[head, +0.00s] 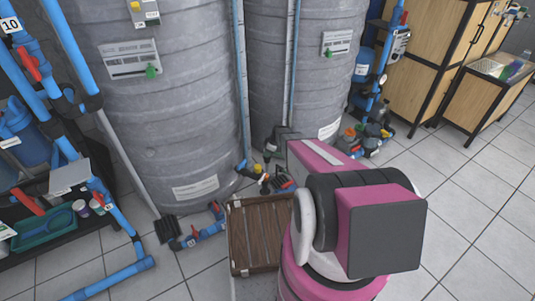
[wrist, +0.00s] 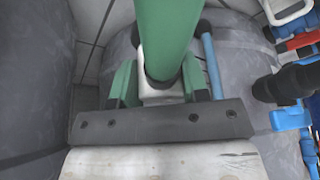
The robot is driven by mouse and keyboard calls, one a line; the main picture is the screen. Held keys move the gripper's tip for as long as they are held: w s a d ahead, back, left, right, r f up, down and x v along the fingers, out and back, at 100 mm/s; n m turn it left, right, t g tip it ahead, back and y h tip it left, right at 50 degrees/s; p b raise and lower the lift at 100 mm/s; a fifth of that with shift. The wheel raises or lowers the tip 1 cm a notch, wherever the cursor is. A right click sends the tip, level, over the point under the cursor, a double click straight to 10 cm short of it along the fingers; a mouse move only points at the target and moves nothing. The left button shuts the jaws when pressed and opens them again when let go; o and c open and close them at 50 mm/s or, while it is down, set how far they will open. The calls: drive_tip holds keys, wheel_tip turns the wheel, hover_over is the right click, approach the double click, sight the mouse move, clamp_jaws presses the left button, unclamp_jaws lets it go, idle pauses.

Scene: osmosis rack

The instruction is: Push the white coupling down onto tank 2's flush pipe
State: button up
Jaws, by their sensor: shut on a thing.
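In the wrist view my gripper (wrist: 158,90) has its two green fingers closed on a white piece, which I take to be the white coupling (wrist: 157,97). A thick green cylinder (wrist: 166,38) stands over that piece, with a dark ring at its lower end. It hides most of the coupling. A thin blue pipe (wrist: 211,66) runs just right of the fingers, apart from them. I cannot tell whether the coupling touches a flush pipe. In the head view my pink arm hides the gripper and coupling. Which tank is tank 2 is not readable.
Two large grey tanks, left (head: 170,100) and right (head: 325,70), stand close together. Valves and fittings (head: 265,178) crowd the floor between them. A brown slatted crate (head: 240,240) stands in front. Blue pipework (head: 62,45) fills the left. Tiled floor (head: 470,210) is open at right.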

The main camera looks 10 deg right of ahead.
wheel_tip(320, 180, up, 9)
drive_tip(key=shift+r, duration=0.1)
idle(0.4)
drive_tip(key=shift+r, duration=0.1)
drive_tip(key=s+r+m+t+h, duration=0.1)
drive_tip(key=s+r+m, duration=0.3)
drive_tip(key=r, duration=1)
drive_tip(key=s+r+m+t+h, duration=0.1)
drive_tip(key=s+r+m, duration=0.3)
drive_tip(key=r, duration=1.1)
drive_tip(key=s+r+m+t+h, duration=0.1)
drive_tip(key=s+r+m, duration=0.4)
drive_tip(key=r, duration=1)
drive_tip(key=shift+r+m+h, duration=0.25)
drive_tip(key=shift+m+h, duration=0.15)
drive_tip(key=shift+h, duration=0.2)
drive_tip(key=shift+w, duration=0.1)
